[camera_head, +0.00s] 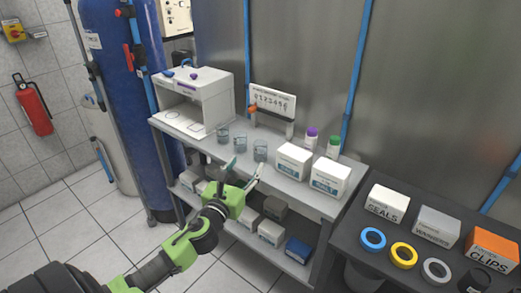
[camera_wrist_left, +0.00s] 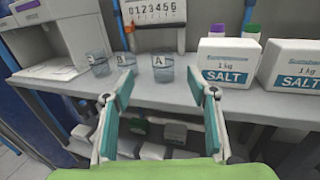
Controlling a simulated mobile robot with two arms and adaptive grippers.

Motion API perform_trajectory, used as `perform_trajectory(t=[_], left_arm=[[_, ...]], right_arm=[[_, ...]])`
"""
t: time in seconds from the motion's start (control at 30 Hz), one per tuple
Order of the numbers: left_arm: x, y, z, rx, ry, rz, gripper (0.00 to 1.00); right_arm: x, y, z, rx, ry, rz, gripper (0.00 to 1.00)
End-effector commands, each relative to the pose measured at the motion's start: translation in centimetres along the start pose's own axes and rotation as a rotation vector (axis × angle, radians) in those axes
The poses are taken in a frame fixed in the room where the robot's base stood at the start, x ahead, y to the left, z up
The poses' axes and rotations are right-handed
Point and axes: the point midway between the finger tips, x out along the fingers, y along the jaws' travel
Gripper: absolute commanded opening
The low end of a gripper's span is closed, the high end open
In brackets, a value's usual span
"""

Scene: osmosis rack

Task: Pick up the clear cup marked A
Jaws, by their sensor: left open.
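The clear cup marked A (camera_wrist_left: 163,69) stands upright on the grey shelf top. It also shows in the head view (camera_head: 260,150) as the rightmost of three clear cups. The cup marked B (camera_wrist_left: 126,64) stands just left of it, and a third clear cup (camera_wrist_left: 99,63) is further left. My left gripper (camera_wrist_left: 160,93) is open and empty. In the head view the left gripper (camera_head: 243,172) is at the shelf's front edge, in front of the cups. In the wrist view cup A lies beyond and between the open fingertips, apart from them. My right gripper is not in view.
White salt boxes (camera_head: 293,161) stand right of cup A, with purple- and green-capped bottles behind. A number card (camera_head: 272,101) is behind the cups. A white open-fronted box (camera_head: 203,98) is at left. A dark table (camera_head: 378,262) with rings and boxes is at right.

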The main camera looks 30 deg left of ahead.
Motion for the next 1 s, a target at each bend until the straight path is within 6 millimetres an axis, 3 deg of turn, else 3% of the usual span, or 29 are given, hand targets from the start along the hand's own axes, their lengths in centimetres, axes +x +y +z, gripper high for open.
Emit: perform_trajectory(t=[0.3, 0.67, 1.0], left_arm=[[5.8, 0.1, 0.0, -0.004, 0.000, 0.004, 0.53], [8.6, -0.1, -0.1, -0.006, 0.002, 0.003, 0.53], [12.7, -0.4, -0.4, -0.005, 0.004, 0.004, 0.53]], right_arm=[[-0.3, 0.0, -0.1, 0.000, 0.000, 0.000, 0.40], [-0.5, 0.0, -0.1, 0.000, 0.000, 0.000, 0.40], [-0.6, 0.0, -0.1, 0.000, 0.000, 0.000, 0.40]])
